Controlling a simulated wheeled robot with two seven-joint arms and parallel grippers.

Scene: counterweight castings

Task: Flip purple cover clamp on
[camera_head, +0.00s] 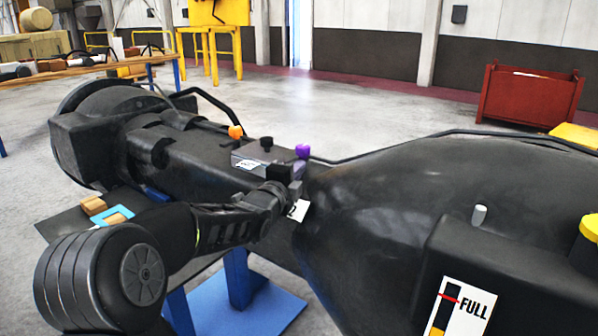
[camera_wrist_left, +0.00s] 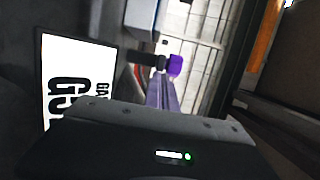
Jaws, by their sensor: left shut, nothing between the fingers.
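The purple cover clamp (camera_head: 302,151) shows as a small purple knob at the right end of a grey box (camera_head: 248,156) on top of the black machine. In the left wrist view the purple knob (camera_wrist_left: 176,64) is just beyond the narrow closed fingers, beside a short black piece (camera_wrist_left: 150,60). My left gripper (camera_head: 288,180) is shut and empty, just below and in front of the purple knob. I cannot tell whether it touches the knob. The gripper hides the clamp's lower part, so its latch position is unclear. My right gripper is out of view.
An orange knob (camera_head: 235,132) and a black knob (camera_head: 266,144) are near the box. A white label (camera_wrist_left: 80,85) with black letters lies close to the gripper. A large black casing (camera_head: 400,215) bulges up to the right. Open floor lies behind.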

